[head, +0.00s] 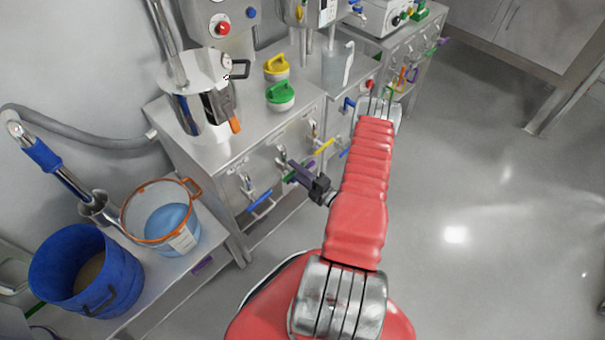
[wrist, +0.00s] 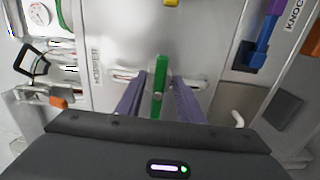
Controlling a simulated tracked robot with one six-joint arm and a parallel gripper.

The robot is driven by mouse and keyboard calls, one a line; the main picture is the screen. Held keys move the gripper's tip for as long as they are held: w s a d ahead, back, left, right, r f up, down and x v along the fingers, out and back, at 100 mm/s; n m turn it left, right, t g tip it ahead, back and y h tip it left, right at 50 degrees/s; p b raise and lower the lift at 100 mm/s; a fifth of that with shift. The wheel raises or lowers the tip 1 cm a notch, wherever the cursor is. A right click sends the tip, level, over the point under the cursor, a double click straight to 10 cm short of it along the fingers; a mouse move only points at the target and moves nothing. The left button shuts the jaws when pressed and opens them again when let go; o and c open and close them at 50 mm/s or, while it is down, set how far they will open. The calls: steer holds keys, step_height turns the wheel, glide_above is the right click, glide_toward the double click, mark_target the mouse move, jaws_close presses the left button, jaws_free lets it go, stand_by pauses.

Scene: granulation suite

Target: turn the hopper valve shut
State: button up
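The hopper valve's green lever (wrist: 160,88) stands upright in the wrist view, across a silver fitting (wrist: 122,73) that runs left to right. A vertical label beside it seems to read HOPPER. My gripper (wrist: 160,92) has its two purple fingers on either side of the lever, with a narrow gap showing on each side. In the head view my gripper (head: 298,171) is at the front panel of the steel cabinet, and the green lever (head: 311,165) is partly hidden behind it.
A blue-handled valve (head: 260,201) is to the left on the panel and a yellow-handled one (head: 324,146) to the right. Green (head: 281,94) and yellow (head: 277,68) knobbed caps stand on the cabinet top. Buckets stand on the lower bench at left. The floor at right is clear.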

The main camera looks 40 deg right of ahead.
steer(key=s, duration=1.3)
steer(key=shift+s+d, duration=0.2)
steer(key=shift+s, duration=0.2)
stand_by(0.4)
